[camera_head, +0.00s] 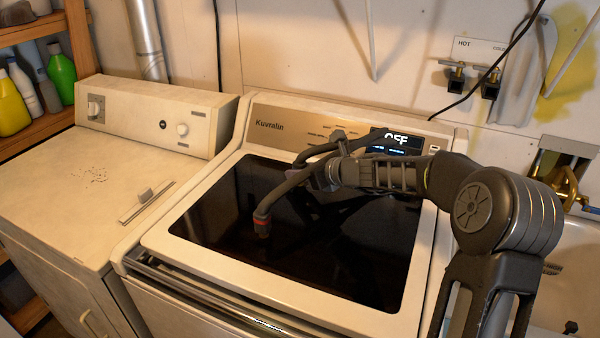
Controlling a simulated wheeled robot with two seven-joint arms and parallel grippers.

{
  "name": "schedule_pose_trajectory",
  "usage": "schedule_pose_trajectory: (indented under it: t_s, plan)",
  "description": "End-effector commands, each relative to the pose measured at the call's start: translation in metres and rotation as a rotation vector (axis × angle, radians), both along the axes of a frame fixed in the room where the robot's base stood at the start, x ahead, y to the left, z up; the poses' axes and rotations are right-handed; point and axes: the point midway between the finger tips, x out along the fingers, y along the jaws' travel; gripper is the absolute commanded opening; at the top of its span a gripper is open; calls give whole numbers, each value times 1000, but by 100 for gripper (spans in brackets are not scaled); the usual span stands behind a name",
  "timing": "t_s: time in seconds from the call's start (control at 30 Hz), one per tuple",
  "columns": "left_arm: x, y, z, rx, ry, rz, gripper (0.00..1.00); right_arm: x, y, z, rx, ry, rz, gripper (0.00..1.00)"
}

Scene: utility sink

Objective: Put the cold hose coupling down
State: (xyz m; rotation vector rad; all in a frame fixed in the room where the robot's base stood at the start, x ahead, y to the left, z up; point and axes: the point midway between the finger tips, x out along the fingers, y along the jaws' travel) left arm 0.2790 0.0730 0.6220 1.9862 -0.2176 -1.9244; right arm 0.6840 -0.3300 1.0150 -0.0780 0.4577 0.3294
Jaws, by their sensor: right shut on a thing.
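My right gripper (326,174) is shut on a dark grey hose (292,183) above the dark glass lid of the washer (160,243). One end of the hose curves down to the left from the jaws and ends in a coupling (262,226) with a red-orange ring. The coupling hangs over or rests on the glass; I cannot tell whether it touches. Another stretch of dark hose (322,150) runs behind the gripper toward the control panel. No blue marking shows on the hose. My left gripper is out of view.
Wall valves (457,76) under a HOT and COLD label stand at the upper right. The washer's display reads OFF. A second machine (70,200) with a mostly bare top is at left, beside a shelf of bottles (60,72). A sink (575,250) is at right.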

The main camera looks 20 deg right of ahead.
Motion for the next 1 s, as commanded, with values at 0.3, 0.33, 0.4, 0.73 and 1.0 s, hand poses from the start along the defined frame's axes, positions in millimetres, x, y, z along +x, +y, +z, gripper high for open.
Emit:
schedule_pose_trajectory:
  t_s: [0.3, 0.33, 0.4, 0.73, 1.0]
  plan:
    - [0, 0, -3, 0, 0, 0, 54, 0, 0, -3, 0, 0, 0, 40]
    - [0, 0, -2, 0, 0, 0, 54, 0, 0, -3, 0, 0, 0, 43]
    - [0, 0, -2, 0, 0, 0, 54, 0, 0, -3, 0, 0, 0, 48]
    - [0, 0, 0, 0, 0, 0, 54, 0, 0, 0, 0, 0, 0, 50]
    - [0, 0, -2, 0, 0, 0, 54, -23, -9, 13, -1, -2, -3, 50]
